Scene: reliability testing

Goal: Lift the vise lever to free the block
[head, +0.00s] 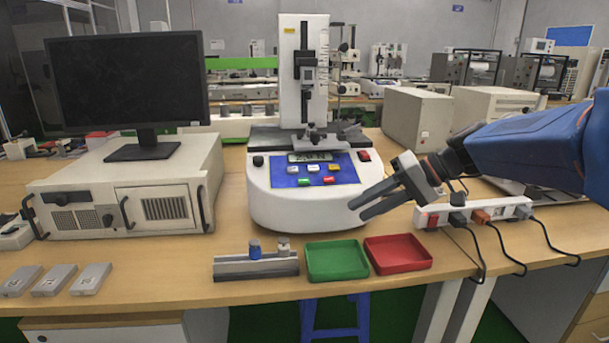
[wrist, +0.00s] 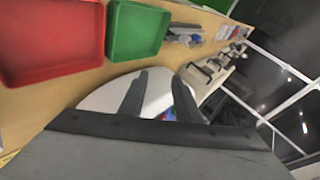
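The testing machine (head: 308,195) stands mid-bench, with a white rounded base, blue button panel and upright column (head: 290,75). A grey metal vise-like fixture (head: 318,138) sits on its base below the column. I cannot clearly tell the lever or a clamped block apart there. My gripper (head: 357,209) is at the right front of the machine's base, its fingers pointing left and slightly down. It is apart from the fixture. In the wrist view my gripper (wrist: 160,80) shows two fingers apart with nothing between them, over the white base (wrist: 105,95).
A green tray (head: 337,278) and a red tray (head: 398,270) lie at the bench front, beside a grey rail block (head: 256,268) with two small weights. Several grey blocks (head: 91,279) lie at left. A white power strip (head: 472,213) with cables lies under my arm. A monitor stands left.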

